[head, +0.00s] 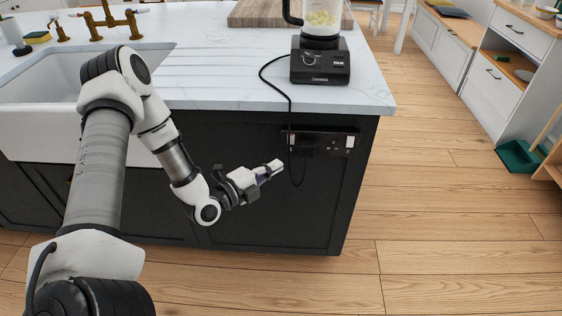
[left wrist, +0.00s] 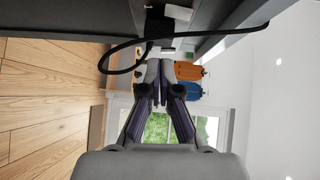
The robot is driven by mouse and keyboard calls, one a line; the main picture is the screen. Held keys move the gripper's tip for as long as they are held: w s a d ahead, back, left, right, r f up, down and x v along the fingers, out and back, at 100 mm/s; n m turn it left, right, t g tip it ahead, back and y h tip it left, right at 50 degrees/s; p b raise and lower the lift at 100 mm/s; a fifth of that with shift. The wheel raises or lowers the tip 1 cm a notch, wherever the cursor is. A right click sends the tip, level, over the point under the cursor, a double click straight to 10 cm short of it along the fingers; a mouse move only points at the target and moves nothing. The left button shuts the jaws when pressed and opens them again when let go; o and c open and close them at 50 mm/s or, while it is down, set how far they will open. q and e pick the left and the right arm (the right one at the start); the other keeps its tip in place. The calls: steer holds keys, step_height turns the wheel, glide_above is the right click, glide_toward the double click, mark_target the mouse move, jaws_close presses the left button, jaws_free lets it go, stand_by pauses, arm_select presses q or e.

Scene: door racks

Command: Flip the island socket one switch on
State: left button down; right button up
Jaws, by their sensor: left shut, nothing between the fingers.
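The island socket (head: 321,141) is a dark double outlet plate on the black end panel of the island, under the worktop. My left gripper (head: 277,167) is shut and empty, a little below and left of the left switch. In the left wrist view its fingertips (left wrist: 156,72) meet below the black plug (left wrist: 158,26). I cannot tell the switch positions.
A black cable (head: 290,100) runs from the blender (head: 320,55) over the worktop edge and loops close to my left fingertips; it also crosses the left wrist view (left wrist: 215,34). A white sink (head: 40,115) is at left.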

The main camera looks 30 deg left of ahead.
arm_select(q)
steer(key=v, duration=0.3)
steer(key=f+p+v, duration=0.1)
steer(key=v, duration=0.1)
steer(key=shift+s+a+f, duration=0.1)
steer(key=shift+s+a, duration=0.2)
steer(key=shift+s, duration=0.1)
steer(key=shift+s, duration=0.1)
